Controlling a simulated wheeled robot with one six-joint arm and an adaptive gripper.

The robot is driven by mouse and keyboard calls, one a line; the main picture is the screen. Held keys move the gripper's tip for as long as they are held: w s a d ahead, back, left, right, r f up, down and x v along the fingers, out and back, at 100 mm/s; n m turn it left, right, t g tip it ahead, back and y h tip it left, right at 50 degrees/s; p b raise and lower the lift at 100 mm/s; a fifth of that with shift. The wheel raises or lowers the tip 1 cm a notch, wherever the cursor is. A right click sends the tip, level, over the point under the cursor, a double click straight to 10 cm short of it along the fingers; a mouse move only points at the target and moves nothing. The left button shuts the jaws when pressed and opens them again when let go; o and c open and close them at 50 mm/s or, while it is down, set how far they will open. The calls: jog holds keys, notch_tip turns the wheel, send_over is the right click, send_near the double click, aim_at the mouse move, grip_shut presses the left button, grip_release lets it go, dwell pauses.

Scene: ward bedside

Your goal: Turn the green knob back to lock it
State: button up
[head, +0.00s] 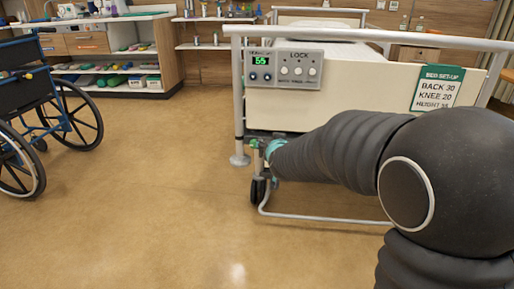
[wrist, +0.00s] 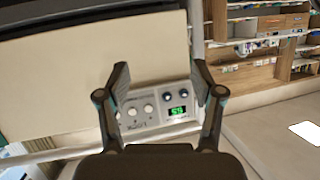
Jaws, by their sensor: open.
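The grey control panel (head: 285,69) is on the bed's end board. In the head view my arm largely hides my gripper.
The bed's end board (head: 370,92) carries a green and white set-up sign (head: 437,88). A bed rail (head: 370,36) runs above, and a wheeled base frame (head: 325,218) lies low. A wheelchair (head: 45,115) stands at left. The floor between (head: 165,170) is clear.

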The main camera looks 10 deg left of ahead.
jog(key=w+a+f+t+h+b, duration=0.1)
jog(key=w+a+f+t+b, duration=0.1)
jog(key=w+a+f, duration=0.5)
jog(key=m+t+h, duration=0.1)
jog(key=t+h, duration=0.1)
send_near(254, 146)
jog(key=w, duration=0.9)
jog(key=shift+w+d+f+b, duration=0.15)
jog(key=shift+w+b, duration=0.15)
jog(key=shift+w, duration=0.1)
jog(key=c, duration=1.1)
